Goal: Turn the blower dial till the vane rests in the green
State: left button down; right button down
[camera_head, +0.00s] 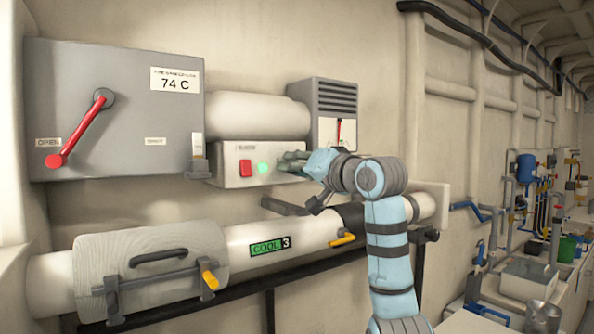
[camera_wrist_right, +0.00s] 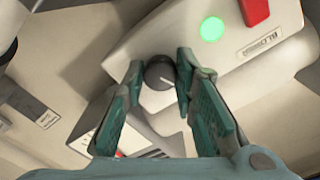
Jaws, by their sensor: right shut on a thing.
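The blower box (camera_head: 229,172) is a pale box on the wall with a red switch (camera_head: 245,168) and a lit green lamp (camera_head: 264,168). My right gripper (camera_head: 288,160) is at its right end. In the wrist view, my right gripper (camera_wrist_right: 161,70) has its fingers on either side of the dark round dial (camera_wrist_right: 160,75), shut on it. The dial has a pale pointer line. My left gripper is not in view.
A grey panel (camera_head: 120,80) with a red lever (camera_head: 80,131) and a 74 C label hangs left. A pale pipe (camera_head: 320,236) marked COOL 3 with yellow-handled clamps runs below the dial. A work counter with a sink (camera_head: 528,275) stands far right.

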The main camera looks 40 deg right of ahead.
jog(key=shift+m+b, duration=0.55)
jog(key=shift+m, duration=1.65)
jog(key=shift+r, duration=0.1)
jog(key=c, duration=1.4)
grip_release()
jog(key=shift+c, duration=0.2)
jog(key=shift+o, duration=0.7)
jog(key=shift+w, duration=0.15)
jog(key=s+a, duration=0.1)
jog(key=s, duration=1.1)
jog(key=shift+a, duration=0.2)
